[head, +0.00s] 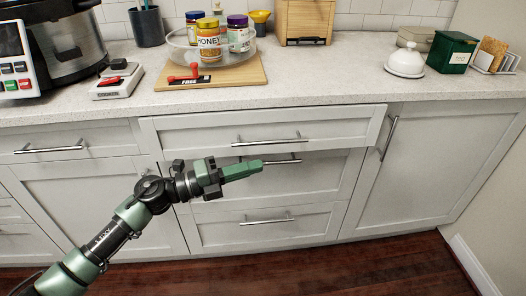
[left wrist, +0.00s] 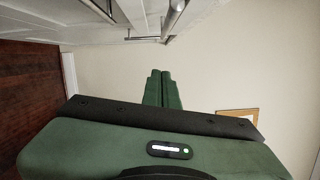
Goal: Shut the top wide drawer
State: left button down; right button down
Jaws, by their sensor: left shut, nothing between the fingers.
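The top wide drawer (head: 195,134) is in the middle of the head view, under the countertop. Its white front stands out from the cabinet, so it is partly open. Its bar handle (head: 268,141) runs across the front. My left gripper (head: 260,165) is shut and empty, just below that handle and in front of the middle drawer (head: 325,172). It hides part of the middle drawer's handle. In the left wrist view, the closed green fingers (left wrist: 162,88) point toward the wall, with metal handles above them. Contact with the drawer cannot be told. My right gripper is not in view.
The counter (head: 330,75) holds a honey jar (head: 209,40) and other jars in a glass bowl, a wooden board (head: 235,75), a white butter dish (head: 405,62) and a green box (head: 452,52). A cabinet door (head: 430,160) is at right. The wood floor (head: 300,270) looks clear.

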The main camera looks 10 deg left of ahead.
aim_at(250, 132)
pick_arm(q)
jog(key=w+d, duration=0.2)
jog(key=w, duration=0.3)
jog(key=shift+w+r+b, duration=0.3)
jog(key=shift+w+r, duration=0.05)
jog(key=shift+r, duration=0.1)
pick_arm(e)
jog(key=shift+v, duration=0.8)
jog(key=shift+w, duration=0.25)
pick_arm(q)
jog(key=shift+a, duration=0.1)
